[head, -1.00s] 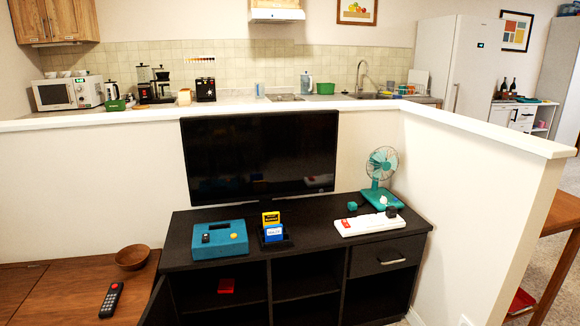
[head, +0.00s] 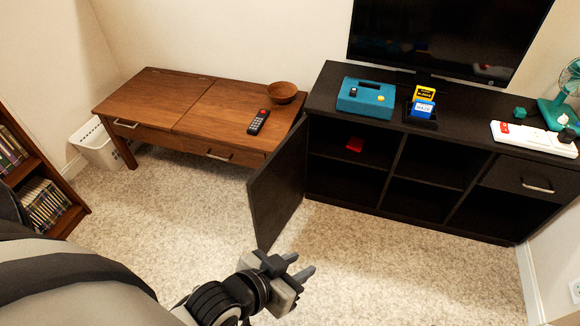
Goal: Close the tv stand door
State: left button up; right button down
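The black tv stand (head: 400,212) stands along the wall at the right. Its dark door (head: 278,188) is hinged at the stand's left end and stands wide open, swung out toward me over the carpet. The left compartments show uncovered. My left gripper (head: 298,266) is low in the picture, in front of the door's lower near corner and a little to its right in the picture. Its two fingers are apart with nothing between them. I cannot tell its exact distance from the door. My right gripper is out of view.
A wooden table (head: 160,103) with a remote (head: 259,121) and bowl (head: 282,92) stands left of the door. The stand carries a television (head: 445,38), teal box (head: 366,98) and power strip (head: 535,138). A bookshelf (head: 45,180) is at left. Carpet before the stand is clear.

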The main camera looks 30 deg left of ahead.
aim_at(274, 191)
jog(key=u, duration=2.25)
jog(key=i, duration=2.1)
jog(key=z, duration=2.3)
jog(key=k, duration=1.05)
jog(key=z, duration=0.7)
jog(key=i, duration=0.95)
